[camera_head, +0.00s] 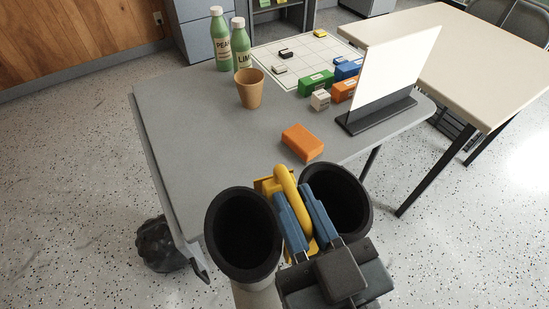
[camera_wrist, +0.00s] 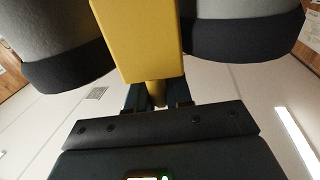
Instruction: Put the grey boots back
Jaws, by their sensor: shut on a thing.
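The grey boots (camera_head: 245,232) show in the head view as a pair of wide, dark-rimmed openings, one on each side of a yellow clip (camera_head: 287,188). My gripper (camera_head: 302,215), with blue fingers, is shut on the yellow clip between the boots. The boots hang from it in front of the grey table's near edge. In the wrist view the grey boots (camera_wrist: 55,45), with dark rims, flank the yellow clip (camera_wrist: 138,40). My gripper (camera_wrist: 158,98) shows just below the clip. The boots' feet are hidden in both views.
The grey table (camera_head: 190,130) bears two green bottles (camera_head: 221,45), a tan cup (camera_head: 250,88), an orange block (camera_head: 302,142), a gridded sheet (camera_head: 300,50) with small blocks, and a white panel (camera_head: 395,65). A cream table (camera_head: 470,50) stands right. A black bag (camera_head: 160,245) lies on the floor.

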